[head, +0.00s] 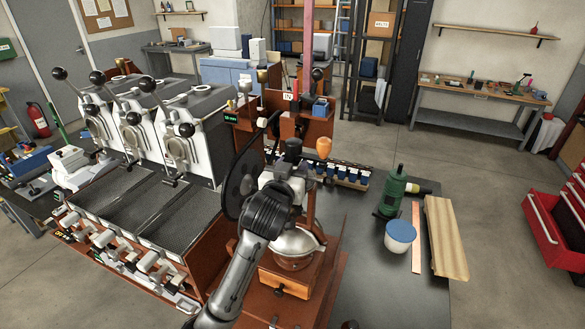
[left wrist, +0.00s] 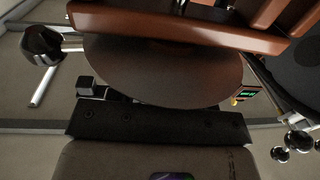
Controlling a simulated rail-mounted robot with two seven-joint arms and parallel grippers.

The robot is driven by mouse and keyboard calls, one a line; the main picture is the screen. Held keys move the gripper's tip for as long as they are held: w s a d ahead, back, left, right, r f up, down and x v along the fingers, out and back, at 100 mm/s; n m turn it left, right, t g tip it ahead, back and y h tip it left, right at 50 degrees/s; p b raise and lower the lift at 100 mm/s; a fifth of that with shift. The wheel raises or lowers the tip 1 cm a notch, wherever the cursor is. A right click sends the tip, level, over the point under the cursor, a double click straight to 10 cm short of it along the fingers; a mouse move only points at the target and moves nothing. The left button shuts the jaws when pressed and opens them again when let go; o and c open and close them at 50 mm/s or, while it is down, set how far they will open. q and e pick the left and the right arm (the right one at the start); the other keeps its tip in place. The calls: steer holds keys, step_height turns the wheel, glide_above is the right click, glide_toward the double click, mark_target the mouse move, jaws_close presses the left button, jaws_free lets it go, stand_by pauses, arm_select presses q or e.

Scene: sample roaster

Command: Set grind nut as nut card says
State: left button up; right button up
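My left arm reaches up from the bottom of the head view to a hand mill with a wooden drawer box (head: 285,277) and a silver domed body (head: 298,244). My left gripper (head: 290,186) is above the mill, largely covered by my wrist; its fingertips cannot be made out. A large black wheel (head: 238,182) stands just left of it. The grind nut cannot be picked out. A small white card with dark marks (head: 288,97) is on the brown frame behind; whether it is the nut card is unclear. My right gripper is not in view.
A roaster with several drums (head: 180,135) stands left. A small green-lit display (head: 231,118) is on the brown panel. Right of the mill are a blue-lidded tub (head: 400,233), a green tool (head: 393,190) and a wooden board (head: 444,238). The dark tabletop between has free room.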

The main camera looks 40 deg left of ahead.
arm_select(q)
steer(key=shift+c, duration=0.4)
steer(key=shift+a+r+m+t+h+p, duration=0.2)
steer(key=shift+m+t+h+p, duration=0.3)
steer(key=shift+h+p, duration=0.55)
steer(key=shift+f+m+h+p, duration=0.1)
steer(key=shift+m+h+p, duration=0.6)
steer(key=shift+h, duration=0.05)
steer(key=shift+f+m+h, duration=0.15)
steer(key=shift+m+h, duration=0.15)
steer(key=shift+h, duration=0.2)
steer(key=o, duration=0.6)
steer(key=shift+o, duration=0.2)
steer(key=s+d, duration=0.1)
steer(key=s, duration=1.2)
steer(key=shift+s+d, duration=0.4)
